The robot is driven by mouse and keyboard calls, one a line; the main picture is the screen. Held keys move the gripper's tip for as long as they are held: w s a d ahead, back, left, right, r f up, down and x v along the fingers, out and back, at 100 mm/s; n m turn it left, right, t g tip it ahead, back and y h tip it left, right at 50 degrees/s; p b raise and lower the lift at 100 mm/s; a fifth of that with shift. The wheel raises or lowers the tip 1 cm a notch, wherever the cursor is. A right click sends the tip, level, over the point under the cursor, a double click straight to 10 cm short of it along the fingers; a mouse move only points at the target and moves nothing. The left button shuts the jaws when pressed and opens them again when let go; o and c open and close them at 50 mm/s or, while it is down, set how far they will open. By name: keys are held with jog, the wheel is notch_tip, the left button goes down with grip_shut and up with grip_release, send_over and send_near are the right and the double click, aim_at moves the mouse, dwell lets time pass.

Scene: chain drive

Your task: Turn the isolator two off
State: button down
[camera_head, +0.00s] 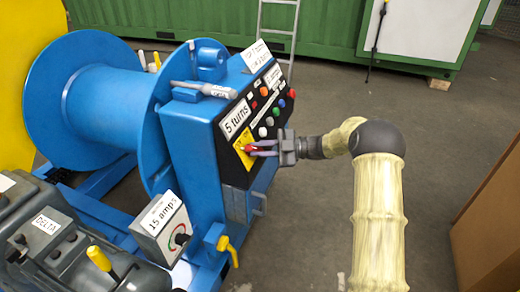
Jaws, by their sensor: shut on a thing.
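A yellow plate (241,157) with a red knob (248,149) sits low on the black face of the blue control box (196,135). It looks like a rotary isolator; no marking "two" can be read on it. My gripper (257,148) reaches in from the right. Its fingers are shut on the red knob, which they partly hide. The knob's exact angle is too small to tell.
Coloured buttons (269,122) and a "5 turns" label (236,118) are just above. A blue drum (95,105) stands left. A "15 amps" dial box (161,227) and yellow-handled lever (228,250) are below. A brown box (490,225) stands right; grey floor between is open.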

jog(key=shift+f, duration=0.1)
dwell(0.3)
jog(key=c, duration=1.4)
grip_release()
jog(key=shift+o, duration=0.2)
jog(key=shift+d, duration=0.1)
jog(key=w+d+p, duration=0.1)
jog(key=d+p, duration=0.2)
jog(key=d, duration=1.4)
jog(key=shift+w+d+p, duration=0.15)
jog(key=shift+w+p, duration=0.05)
jog(key=shift+p, duration=0.15)
